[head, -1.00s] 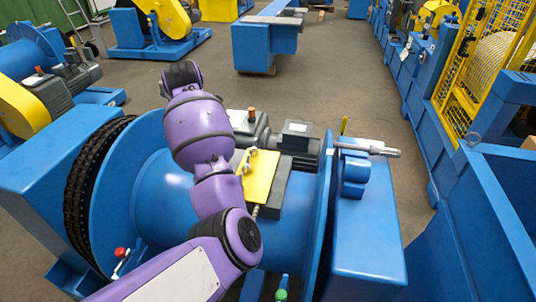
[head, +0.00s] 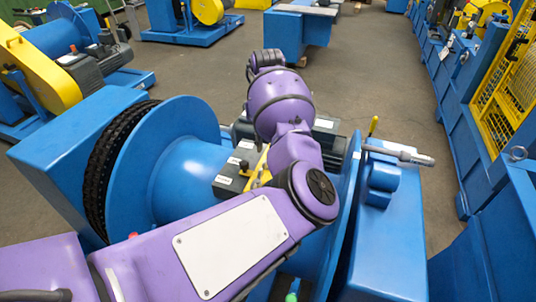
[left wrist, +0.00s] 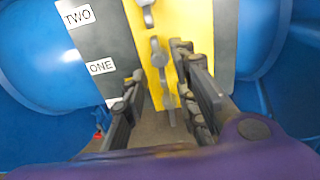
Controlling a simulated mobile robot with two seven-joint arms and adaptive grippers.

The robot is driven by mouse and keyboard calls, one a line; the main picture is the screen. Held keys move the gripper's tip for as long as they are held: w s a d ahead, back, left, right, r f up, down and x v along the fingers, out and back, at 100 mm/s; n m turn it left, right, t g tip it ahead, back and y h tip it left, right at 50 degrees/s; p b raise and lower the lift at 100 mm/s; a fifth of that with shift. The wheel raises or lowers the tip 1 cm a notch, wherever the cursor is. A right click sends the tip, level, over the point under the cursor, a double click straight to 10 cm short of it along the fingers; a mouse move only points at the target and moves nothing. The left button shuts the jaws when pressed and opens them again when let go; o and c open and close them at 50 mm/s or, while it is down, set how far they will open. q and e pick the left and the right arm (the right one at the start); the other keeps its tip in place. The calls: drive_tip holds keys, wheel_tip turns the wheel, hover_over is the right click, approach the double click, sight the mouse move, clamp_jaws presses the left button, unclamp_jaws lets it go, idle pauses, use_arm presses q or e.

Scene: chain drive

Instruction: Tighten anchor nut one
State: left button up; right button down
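My left gripper (left wrist: 160,100) is open over a yellow plate (left wrist: 185,25) in the left wrist view. A grey spanner-like piece (left wrist: 158,55) lies along this plate. Its near end lies between my two fingers, with gaps beside it; I see no grip on it. Beside the plate is a dark grey block (left wrist: 100,35) with labels reading ONE (left wrist: 101,67) and TWO (left wrist: 78,16). In the head view my purple left arm hides the gripper and much of the yellow plate (head: 258,165). I cannot make out an anchor nut. My right gripper is not in view.
A large blue drum (head: 180,165) with a black chain (head: 105,165) stands under my arm. Open floor (head: 375,60) lies beyond; blue machines line the right.

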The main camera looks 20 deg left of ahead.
sight(267, 156)
use_arm(q)
drive_tip(key=shift+f, duration=1.95)
clamp_jaws()
